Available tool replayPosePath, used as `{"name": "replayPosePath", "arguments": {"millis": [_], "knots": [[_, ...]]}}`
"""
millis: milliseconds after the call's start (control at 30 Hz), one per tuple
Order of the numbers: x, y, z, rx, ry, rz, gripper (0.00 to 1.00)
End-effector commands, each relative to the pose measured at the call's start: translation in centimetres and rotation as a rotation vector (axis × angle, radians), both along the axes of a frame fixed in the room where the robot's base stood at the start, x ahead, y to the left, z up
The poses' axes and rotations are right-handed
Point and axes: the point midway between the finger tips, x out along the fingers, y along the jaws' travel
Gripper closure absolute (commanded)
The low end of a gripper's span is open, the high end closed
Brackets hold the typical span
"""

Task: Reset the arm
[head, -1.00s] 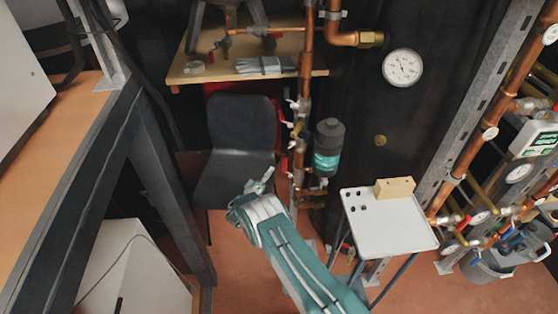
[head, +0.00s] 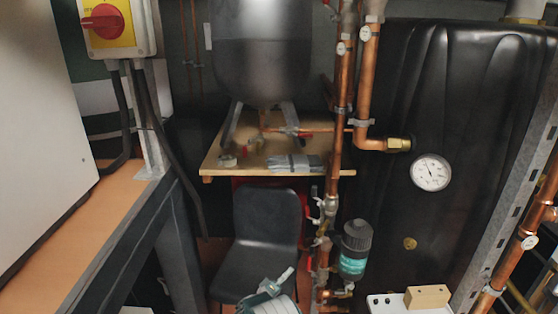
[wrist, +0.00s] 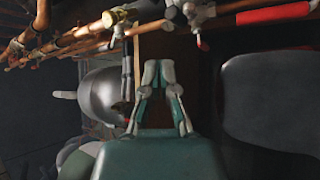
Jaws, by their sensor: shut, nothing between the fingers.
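My gripper (wrist: 158,72) shows in the wrist view, its two grey and teal fingers drawn together at the tips with nothing between them. In the head view only the top of my arm and gripper (head: 270,288) shows at the bottom edge, in front of the black chair (head: 262,235). The chair also shows at the right of the wrist view (wrist: 270,100). The fingers touch nothing that I can see.
Copper pipes (head: 338,130) and a teal-labelled canister (head: 354,250) stand right of the chair. A wooden shelf (head: 225,178) carries grey gloves (head: 292,162) below a dark tank (head: 262,50). A white tray with a wooden block (head: 427,296) is at lower right. A bench (head: 100,215) runs along the left.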

Motion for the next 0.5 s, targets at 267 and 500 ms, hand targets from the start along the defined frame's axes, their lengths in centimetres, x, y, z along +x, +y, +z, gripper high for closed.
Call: {"name": "replayPosePath", "arguments": {"millis": [267, 500], "knots": [[0.4, -5.6, 9.5, 0.138, 0.150, -0.247, 1.00], [-2.0, -10.0, 16.4, 0.297, 0.296, -0.410, 1.00]]}}
